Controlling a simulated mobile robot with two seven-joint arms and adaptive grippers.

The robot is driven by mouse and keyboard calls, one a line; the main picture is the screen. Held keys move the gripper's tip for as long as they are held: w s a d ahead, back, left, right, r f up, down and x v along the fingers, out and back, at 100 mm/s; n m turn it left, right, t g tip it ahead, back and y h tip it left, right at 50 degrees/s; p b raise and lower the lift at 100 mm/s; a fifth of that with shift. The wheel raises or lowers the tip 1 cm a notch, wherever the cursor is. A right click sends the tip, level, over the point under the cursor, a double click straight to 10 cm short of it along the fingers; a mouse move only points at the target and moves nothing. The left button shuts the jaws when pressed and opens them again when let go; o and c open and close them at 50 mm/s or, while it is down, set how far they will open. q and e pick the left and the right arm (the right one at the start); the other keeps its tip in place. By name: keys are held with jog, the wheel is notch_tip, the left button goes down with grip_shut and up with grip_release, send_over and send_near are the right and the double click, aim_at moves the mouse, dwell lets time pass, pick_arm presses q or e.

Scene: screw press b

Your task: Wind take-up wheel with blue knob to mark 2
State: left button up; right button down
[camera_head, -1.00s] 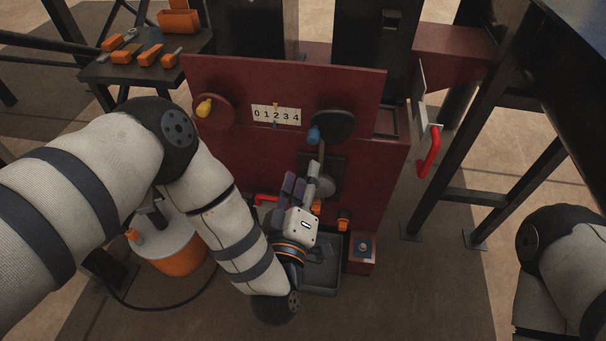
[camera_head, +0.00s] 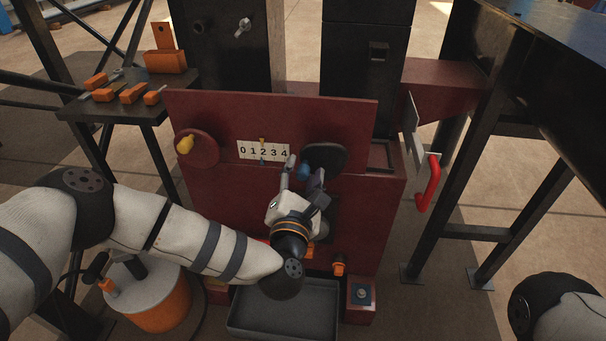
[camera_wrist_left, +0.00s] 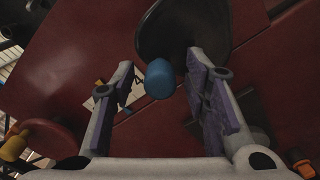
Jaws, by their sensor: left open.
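The dark take-up wheel (camera_head: 328,156) is on the right of the red panel, with its blue knob (camera_head: 304,171) at its lower left. In the left wrist view the blue knob (camera_wrist_left: 159,79) stands out from the dark wheel (camera_wrist_left: 190,25). My left gripper (camera_head: 303,173) is open, its two fingers pointing at the panel on either side of the knob. The wrist view shows a gap between the knob and each finger. The white scale (camera_head: 250,151) reads 0 to 4; a yellow pointer above and a blue pointer below both appear near 2. My right gripper is out of view.
A red wheel with a yellow knob (camera_head: 185,144) is on the panel's left. A red lever (camera_head: 429,184) hangs at right. A grey tray (camera_head: 284,322) lies below my left wrist. A side table (camera_head: 125,108) at left holds orange-handled tools.

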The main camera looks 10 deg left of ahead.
aim_at(324, 147)
pick_arm(q)
jog(key=shift+w, duration=0.25)
grip_shut()
jog(key=shift+r, duration=0.1)
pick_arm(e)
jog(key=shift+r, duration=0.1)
